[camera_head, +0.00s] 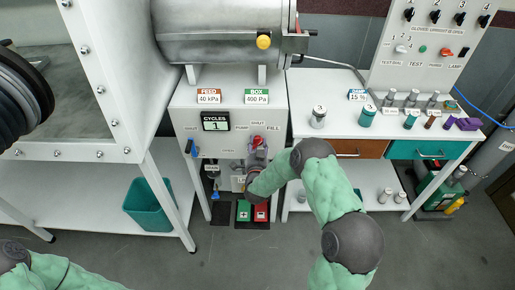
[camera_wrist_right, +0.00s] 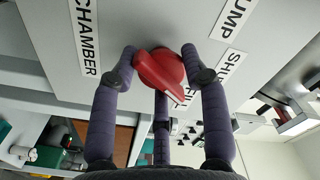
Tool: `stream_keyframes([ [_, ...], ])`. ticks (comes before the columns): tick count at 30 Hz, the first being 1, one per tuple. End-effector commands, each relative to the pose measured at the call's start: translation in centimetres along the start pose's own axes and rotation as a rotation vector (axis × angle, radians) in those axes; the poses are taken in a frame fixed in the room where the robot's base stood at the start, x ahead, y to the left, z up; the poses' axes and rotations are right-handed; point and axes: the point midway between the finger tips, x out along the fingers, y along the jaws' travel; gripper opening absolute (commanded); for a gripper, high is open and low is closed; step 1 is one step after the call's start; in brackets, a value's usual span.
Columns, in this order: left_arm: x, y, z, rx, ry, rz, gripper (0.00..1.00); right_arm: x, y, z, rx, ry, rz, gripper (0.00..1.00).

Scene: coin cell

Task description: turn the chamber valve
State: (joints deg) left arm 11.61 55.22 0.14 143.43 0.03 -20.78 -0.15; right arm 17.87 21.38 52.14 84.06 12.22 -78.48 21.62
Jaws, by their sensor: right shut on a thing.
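The red chamber valve (camera_head: 258,141) is on the right side of the light panel under the steel cylinder. In the right wrist view, its red handle (camera_wrist_right: 158,72) lies slanted, its lower end near the FILL label. The labels CHAMBER, PUMP and SHUT show around it. My right gripper (camera_head: 257,155) reaches up to the valve from below. In the wrist view, its dark fingers (camera_wrist_right: 160,60) are shut around the knob, one on each side and one below. My left gripper is out of view; only part of that arm shows at the bottom left.
A blue-handled valve (camera_head: 191,147) is on the panel's left side. A CYCLES display (camera_head: 215,121) reads 1. Green (camera_head: 243,211) and red (camera_head: 261,212) pedals lie on the floor below. A bench (camera_head: 302,127) with jars stands to the right, and a teal bin (camera_head: 148,205) to the left.

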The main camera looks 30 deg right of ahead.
Motion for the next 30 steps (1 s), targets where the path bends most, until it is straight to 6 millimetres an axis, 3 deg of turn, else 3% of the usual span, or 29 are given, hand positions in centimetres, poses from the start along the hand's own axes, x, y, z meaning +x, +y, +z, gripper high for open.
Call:
stream_keyframes([
  [1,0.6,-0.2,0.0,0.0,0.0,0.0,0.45,-0.3,0.3,0.8,0.039,-0.015,0.001,0.13],
  [15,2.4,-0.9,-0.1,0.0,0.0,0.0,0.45,-0.3,0.1,0.7,0.331,-0.016,0.003,0.15],
  [30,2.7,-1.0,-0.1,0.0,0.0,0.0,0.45,-0.3,-0.3,0.7,0.393,-0.018,-0.001,0.16],
])
